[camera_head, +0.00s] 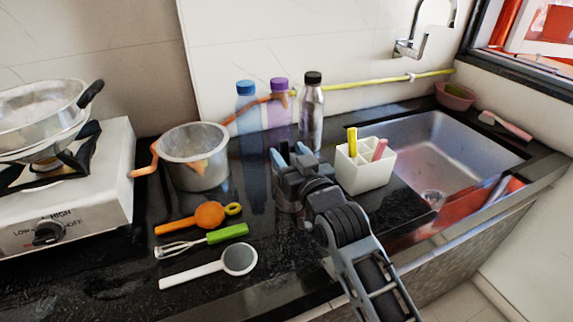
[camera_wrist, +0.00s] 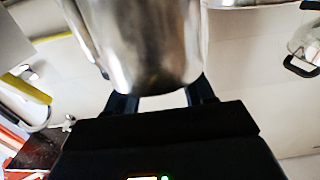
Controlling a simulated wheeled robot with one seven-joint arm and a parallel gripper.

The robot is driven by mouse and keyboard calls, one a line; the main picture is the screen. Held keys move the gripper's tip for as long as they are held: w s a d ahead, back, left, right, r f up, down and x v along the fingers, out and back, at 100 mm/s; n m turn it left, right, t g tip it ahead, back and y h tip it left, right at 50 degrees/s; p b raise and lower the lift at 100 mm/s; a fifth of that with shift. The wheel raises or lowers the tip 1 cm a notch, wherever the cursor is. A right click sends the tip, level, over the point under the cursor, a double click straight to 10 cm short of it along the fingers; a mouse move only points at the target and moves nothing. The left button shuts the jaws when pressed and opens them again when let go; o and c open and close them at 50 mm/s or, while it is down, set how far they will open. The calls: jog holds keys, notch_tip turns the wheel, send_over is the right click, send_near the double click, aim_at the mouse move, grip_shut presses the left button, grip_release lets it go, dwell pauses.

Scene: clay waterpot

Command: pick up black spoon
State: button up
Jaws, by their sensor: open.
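I cannot make out a black spoon in either view. My gripper (camera_head: 292,158) is open above the black counter, left of the white utensil holder (camera_head: 366,172). In the wrist view, its two dark fingers (camera_wrist: 163,98) stand apart, with a shiny metal vessel (camera_wrist: 150,45) in front of and partly between them. I cannot tell whether they touch it. Three utensils lie on the counter left of my gripper: an orange scoop (camera_head: 208,214), a whisk with a green handle (camera_head: 228,233) and a white-handled strainer (camera_head: 238,259). My gripper and arm hide part of the counter.
A steel pot (camera_head: 195,165) stands left of my gripper, beside the white stove (camera_head: 85,190). A blue-capped bottle (camera_head: 247,115), a purple-capped bottle (camera_head: 279,112) and a metal bottle (camera_head: 312,115) stand behind. The sink (camera_head: 450,150) is to the right.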

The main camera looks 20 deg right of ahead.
jog(key=shift+w, duration=0.45)
grip_shut()
